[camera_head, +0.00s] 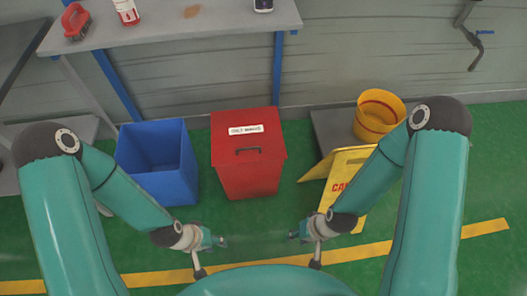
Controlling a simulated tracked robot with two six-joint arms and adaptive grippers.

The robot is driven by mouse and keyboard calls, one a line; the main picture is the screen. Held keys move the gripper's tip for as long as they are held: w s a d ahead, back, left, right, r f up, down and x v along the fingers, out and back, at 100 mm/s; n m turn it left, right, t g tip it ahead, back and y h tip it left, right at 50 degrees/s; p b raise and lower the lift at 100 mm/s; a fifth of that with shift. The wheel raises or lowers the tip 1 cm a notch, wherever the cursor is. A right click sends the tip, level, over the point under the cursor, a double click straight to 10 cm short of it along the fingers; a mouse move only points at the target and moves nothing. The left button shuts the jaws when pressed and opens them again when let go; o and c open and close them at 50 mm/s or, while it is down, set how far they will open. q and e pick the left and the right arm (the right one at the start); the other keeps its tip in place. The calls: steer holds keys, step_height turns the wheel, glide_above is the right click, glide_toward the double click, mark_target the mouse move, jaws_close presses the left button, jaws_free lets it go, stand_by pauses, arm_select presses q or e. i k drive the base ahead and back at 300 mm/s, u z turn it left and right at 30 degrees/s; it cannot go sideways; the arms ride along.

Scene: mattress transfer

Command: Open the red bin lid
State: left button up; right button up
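The red bin (249,180) stands on the green floor in the middle of the head view. Its red lid (248,146) lies shut on top and has a white label and a dark handle (248,151) near its front edge. My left gripper (222,242) is in front of the bin and below it in the picture, to the left. My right gripper (293,236) is in front of the bin to the right. Both are apart from the bin and hold nothing that I can see. Their fingers are too small to tell open from shut.
A blue open bin (157,178) stands left of the red bin. A yellow caution sign (343,172) and a yellow bucket (378,116) are on the right. A grey workbench (180,27) with a red brush (75,20) and bottles is behind. Floor before the bin is clear.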

mark_target(239, 137)
steer(key=u, duration=0.15)
steer(key=i, duration=0.9)
steer(key=z, duration=0.2)
steer(key=k, duration=0.8)
steer(key=u, duration=0.2)
steer(key=i, duration=0.8)
steer(key=z, duration=0.05)
